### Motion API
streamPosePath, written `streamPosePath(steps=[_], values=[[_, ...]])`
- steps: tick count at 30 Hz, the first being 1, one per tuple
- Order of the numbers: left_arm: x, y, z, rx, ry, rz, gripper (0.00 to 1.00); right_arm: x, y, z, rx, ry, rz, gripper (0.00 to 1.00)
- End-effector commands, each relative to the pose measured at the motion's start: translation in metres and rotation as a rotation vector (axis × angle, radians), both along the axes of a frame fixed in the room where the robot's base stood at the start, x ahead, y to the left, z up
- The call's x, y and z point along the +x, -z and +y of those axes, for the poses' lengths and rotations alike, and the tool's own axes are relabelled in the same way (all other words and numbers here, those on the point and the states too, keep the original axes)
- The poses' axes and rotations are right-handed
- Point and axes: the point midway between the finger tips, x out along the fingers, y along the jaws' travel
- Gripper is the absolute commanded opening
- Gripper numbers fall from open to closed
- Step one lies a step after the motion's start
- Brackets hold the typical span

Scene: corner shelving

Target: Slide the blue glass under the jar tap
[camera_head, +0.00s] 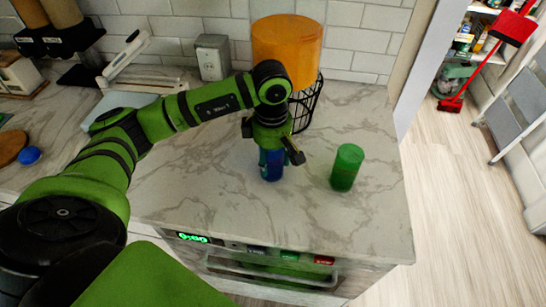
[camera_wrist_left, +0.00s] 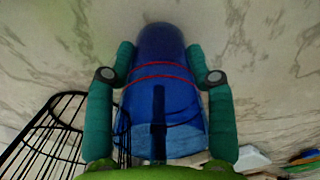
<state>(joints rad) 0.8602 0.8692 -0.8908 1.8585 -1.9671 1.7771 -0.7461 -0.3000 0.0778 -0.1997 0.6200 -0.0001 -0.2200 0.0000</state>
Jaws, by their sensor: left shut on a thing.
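The blue glass (camera_head: 271,173) stands on the marble counter, near its front. My left gripper (camera_head: 272,157) is shut on it from above and behind, and hides its upper part. In the left wrist view, the two teal fingers of the gripper (camera_wrist_left: 160,77) lie on either side of the blue glass (camera_wrist_left: 163,108), which has red rings around it. The orange jar (camera_head: 287,48) sits on a black wire stand (camera_head: 308,104) just behind the gripper. The stand also shows in the left wrist view (camera_wrist_left: 55,128). The tap is hidden behind my arm. My right gripper is not in view.
A green glass (camera_head: 347,167) stands to the right of the blue glass. The counter (camera_head: 375,215) is bare around and in front of it. A blue ball (camera_head: 30,155) lies far left.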

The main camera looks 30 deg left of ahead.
Motion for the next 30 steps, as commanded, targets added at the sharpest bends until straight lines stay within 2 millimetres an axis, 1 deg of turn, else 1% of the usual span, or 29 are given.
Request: streamPosePath(steps=[1,2,3,4,12,15,17,20,27,30], values=[[0.0,0.0,0.0,0.001,0.0,0.0,0.14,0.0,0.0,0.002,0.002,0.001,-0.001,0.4],[0.0,0.0,0.0,0.001,0.0,0.0,0.59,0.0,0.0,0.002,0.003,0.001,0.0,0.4],[0.0,0.0,0.0,0.001,0.0,0.0,0.75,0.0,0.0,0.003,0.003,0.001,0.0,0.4],[0.0,0.0,0.0,0.001,0.0,0.0,0.82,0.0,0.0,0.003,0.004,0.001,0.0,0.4],[0.0,0.0,0.0,0.001,0.0,0.0,0.82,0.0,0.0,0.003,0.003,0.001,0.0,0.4],[0.0,-0.001,0.0,0.001,0.0,-0.001,0.82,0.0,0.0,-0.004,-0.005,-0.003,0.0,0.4],[0.0,-0.005,0.0,0.0,0.0,-0.002,0.82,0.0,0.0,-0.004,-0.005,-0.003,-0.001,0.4],[0.001,-0.016,0.0,0.001,0.0,-0.004,0.82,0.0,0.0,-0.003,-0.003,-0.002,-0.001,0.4],[0.001,-0.054,0.001,0.001,-0.001,-0.005,0.82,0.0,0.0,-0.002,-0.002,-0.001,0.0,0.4],[0.001,-0.066,0.001,0.001,-0.001,-0.004,0.82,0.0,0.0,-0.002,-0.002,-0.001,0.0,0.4]])
